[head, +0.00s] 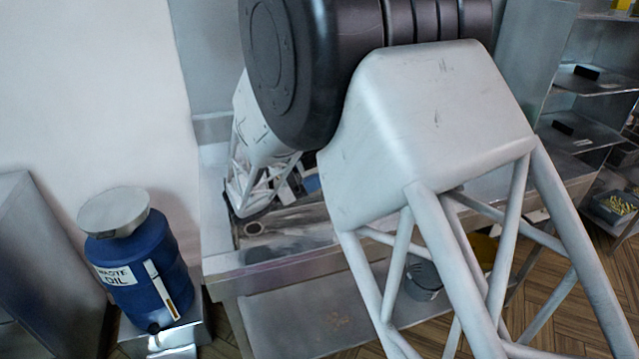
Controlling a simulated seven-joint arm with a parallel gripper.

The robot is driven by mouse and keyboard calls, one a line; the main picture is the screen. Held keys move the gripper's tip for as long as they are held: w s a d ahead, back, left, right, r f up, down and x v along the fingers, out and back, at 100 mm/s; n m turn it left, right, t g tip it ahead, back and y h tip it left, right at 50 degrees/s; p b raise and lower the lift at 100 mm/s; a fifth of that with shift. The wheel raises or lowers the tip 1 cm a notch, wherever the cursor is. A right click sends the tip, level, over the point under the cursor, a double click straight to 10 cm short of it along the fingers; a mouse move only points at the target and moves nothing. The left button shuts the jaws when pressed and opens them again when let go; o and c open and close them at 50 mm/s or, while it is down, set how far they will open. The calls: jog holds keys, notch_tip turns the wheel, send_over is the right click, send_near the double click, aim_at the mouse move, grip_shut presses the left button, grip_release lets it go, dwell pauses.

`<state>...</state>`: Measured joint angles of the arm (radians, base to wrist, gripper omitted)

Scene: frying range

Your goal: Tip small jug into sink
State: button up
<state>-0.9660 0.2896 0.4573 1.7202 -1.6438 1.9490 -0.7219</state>
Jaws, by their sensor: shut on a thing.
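The sink (285,241) is a metal basin set in a steel counter at the middle left of the head view. A round, ring-shaped fitting shows inside it. My arm covers the right part of the sink and much of the counter. A white lattice link of my arm reaches down over the back left of the basin. Dark parts and a small blue patch show beside that link, too covered to identify. I cannot make out my gripper's fingers or the small jug; my own arm blocks the view there.
A blue waste oil drum (146,268) with a grey lid stands on a metal base left of the counter. A lower shelf (310,318) runs under the counter, with a grey bucket (424,278) there. Metal shelving (590,80) stands at the right. A wall is close behind.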

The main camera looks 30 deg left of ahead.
jog(key=g+y, duration=0.1)
jog(key=r+g+y, duration=0.1)
jog(key=g+y, duration=0.1)
jog(key=g, duration=0.1)
jog(key=shift+r+y, duration=0.25)
jog(key=shift+y, duration=0.05)
jog(key=g+y, duration=0.1)
jog(key=y, duration=0.1)
jog(key=r+g+y, duration=0.1)
jog(key=g, duration=0.1)
jog(key=shift+y, duration=0.4)
jog(key=g+y, duration=0.2)
jog(key=r+g+y, duration=0.1)
jog(key=g, duration=0.1)
jog(key=shift+r+y, duration=0.1)
jog(key=shift+y, duration=0.3)
jog(key=shift+r+g+y, duration=0.35)
jog(key=shift+g+y, duration=0.7)
jog(key=shift+g, duration=0.05)
jog(key=shift+r+g+y, duration=0.3)
jog(key=shift+g+y, duration=0.75)
jog(key=shift+g, duration=0.05)
